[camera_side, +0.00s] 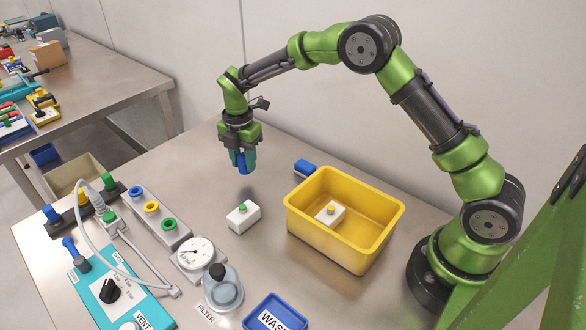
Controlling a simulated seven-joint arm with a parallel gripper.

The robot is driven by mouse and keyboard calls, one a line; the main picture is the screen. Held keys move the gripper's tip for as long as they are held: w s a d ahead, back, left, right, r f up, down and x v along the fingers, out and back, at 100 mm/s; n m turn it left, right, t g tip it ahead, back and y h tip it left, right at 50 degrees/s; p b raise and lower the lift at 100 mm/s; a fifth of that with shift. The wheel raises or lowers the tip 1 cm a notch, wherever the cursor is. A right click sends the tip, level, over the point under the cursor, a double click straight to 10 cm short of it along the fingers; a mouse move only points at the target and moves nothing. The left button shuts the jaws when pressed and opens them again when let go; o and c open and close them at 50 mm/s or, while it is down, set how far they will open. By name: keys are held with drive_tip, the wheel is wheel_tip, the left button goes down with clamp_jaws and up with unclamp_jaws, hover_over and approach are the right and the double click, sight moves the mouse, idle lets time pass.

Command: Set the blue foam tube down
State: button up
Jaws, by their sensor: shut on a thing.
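My gripper (243,160) points down above the metal table, left of the yellow bin. It is shut on the blue foam tube (243,165), which hangs upright between the fingers. The tube's lower end appears clear of the table top. The fingers hide the tube's upper part.
A white block with a green knob (243,217) stands in front of my gripper. The yellow bin (303,215) holds a similar block (330,214). A blue block (304,169) lies behind the bin. A gauge (194,253), a flask (222,290) and a blue tray (274,315) stand nearer the front. Bare table (190,165) lies left of my gripper.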

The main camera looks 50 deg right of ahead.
sight(244, 168)
drive_tip(key=shift+f, duration=1.55)
drive_tip(key=shift+f, duration=0.15)
drive_tip(key=o, duration=1)
drive_tip(key=shift+o, duration=0.2)
